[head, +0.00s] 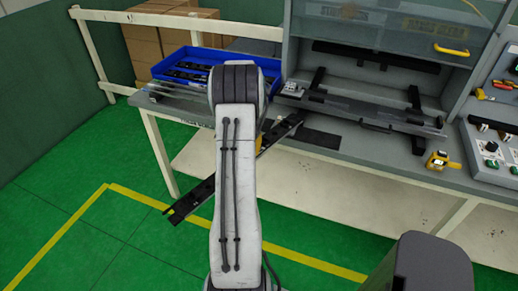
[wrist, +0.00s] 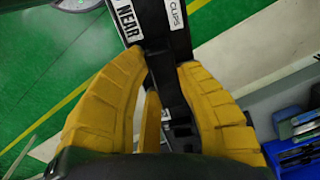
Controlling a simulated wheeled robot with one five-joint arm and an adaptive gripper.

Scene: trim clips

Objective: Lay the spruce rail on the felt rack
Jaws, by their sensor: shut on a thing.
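A long dark rail (head: 190,201) slants across the head view behind my arm, clear of the floor. Its upper right end (head: 285,127) is near the bench's front edge. In the wrist view the rail (wrist: 165,30) runs between the yellow fingers of my gripper (wrist: 162,62), which is shut on it. White labels on it read "NEAR" and "CLIPS". In the head view my arm hides nearly all of the gripper. I cannot tell for sure which thing is the felt rack; thin long pieces (head: 165,93) lie at the bench's left end, partly behind my arm.
A blue tray (head: 170,62) with dark parts stands at the bench's back left. A grey cabinet with a fixture bar (head: 355,113) stands on the bench (head: 345,143). A yellow tape measure (head: 438,160) and a control panel (head: 492,150) are at right. The floor at left is clear.

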